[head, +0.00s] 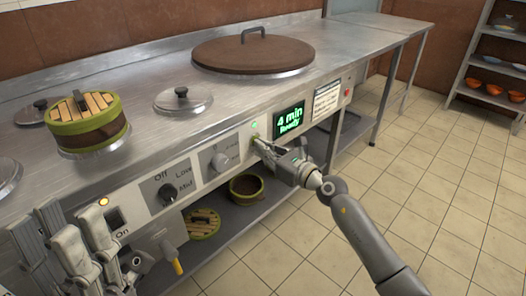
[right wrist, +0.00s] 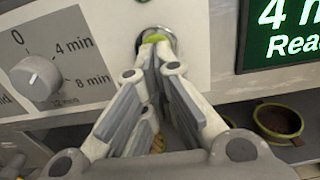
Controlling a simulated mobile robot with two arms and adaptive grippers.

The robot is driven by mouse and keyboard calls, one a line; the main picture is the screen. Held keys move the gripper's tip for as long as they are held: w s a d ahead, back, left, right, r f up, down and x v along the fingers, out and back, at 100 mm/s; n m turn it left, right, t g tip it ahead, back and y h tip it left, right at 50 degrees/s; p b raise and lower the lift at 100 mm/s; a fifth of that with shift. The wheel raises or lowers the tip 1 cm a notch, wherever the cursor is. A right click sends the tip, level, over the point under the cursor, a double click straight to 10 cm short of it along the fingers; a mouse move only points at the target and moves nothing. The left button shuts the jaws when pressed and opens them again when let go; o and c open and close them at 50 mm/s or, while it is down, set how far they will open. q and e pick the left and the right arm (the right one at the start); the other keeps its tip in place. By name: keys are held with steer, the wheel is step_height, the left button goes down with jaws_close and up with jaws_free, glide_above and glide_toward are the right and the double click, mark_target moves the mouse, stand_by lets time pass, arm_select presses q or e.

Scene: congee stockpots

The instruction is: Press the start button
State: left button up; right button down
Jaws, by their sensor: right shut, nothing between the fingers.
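The start button (right wrist: 155,40) is a green button in a round metal ring on the front panel, partly hidden behind my fingertips in the right wrist view. My right gripper (right wrist: 152,50) is shut and empty, its fingertips right at the button. I cannot tell whether they touch or press it. In the head view my right gripper (head: 260,144) reaches the panel just below a small green light (head: 254,125). The display (head: 289,120) beside it reads "4 min Ready". My left gripper (head: 70,240) is at the lower left, in front of the panel; its fingertips are unclear.
A lit orange lamp (head: 103,202) is further left. A steamer basket (head: 87,124) and lidded pots (head: 254,52) occupy the counter. The floor at right is clear.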

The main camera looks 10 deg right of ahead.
steer(key=shift+w+a, duration=0.1)
steer(key=shift+w, duration=0.05)
steer(key=shift+w+a+r, duration=0.2)
steer(key=shift+w+r, duration=0.05)
steer(key=shift+w, duration=0.15)
steer(key=shift+r, duration=0.1)
stand_by(0.3)
